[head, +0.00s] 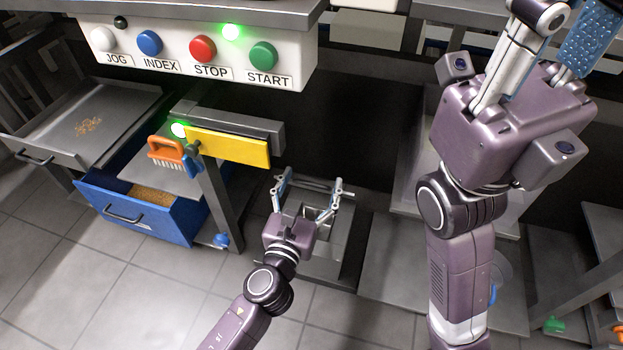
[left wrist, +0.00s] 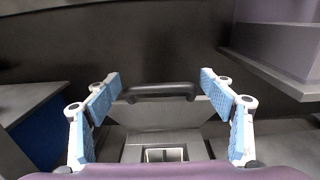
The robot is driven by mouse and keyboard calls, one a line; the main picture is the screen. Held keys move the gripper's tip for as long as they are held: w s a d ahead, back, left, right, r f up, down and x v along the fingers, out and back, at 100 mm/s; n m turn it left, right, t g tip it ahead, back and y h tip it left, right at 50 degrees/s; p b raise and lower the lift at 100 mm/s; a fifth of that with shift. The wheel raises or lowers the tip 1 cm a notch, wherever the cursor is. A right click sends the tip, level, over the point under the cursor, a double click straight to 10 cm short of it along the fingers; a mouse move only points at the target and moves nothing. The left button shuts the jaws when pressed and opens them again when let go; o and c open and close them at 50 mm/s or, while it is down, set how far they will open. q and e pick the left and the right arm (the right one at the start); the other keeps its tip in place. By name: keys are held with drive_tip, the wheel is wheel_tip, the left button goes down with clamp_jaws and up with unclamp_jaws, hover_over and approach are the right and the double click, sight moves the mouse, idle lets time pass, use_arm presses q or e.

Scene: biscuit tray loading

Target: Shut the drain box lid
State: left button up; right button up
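The drain box (head: 329,262) is a low grey metal box on the floor under the machine. In the left wrist view its lid (left wrist: 158,112) is a grey panel that looks raised and tilted at the back, with a black bar handle (left wrist: 160,91) along its top. A pale square opening (left wrist: 165,154) shows in the box in front of it. My left gripper (head: 309,184) is over the box, open and empty, its blue-padded fingers (left wrist: 160,95) on either side of the handle. My right gripper (head: 570,22) is raised at the upper right, its fingertips partly cut off.
A control panel (head: 194,71) with labelled buttons hangs above. To the left are a blue drawer (head: 150,222) with crumbs, an orange brush (head: 166,153), a yellow plate (head: 227,147) and a grey tray (head: 60,150). A shelf (head: 385,255) stands close right of the box.

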use_arm(q)
drive_tip(key=shift+r, duration=0.2)
drive_tip(key=v, duration=1.2)
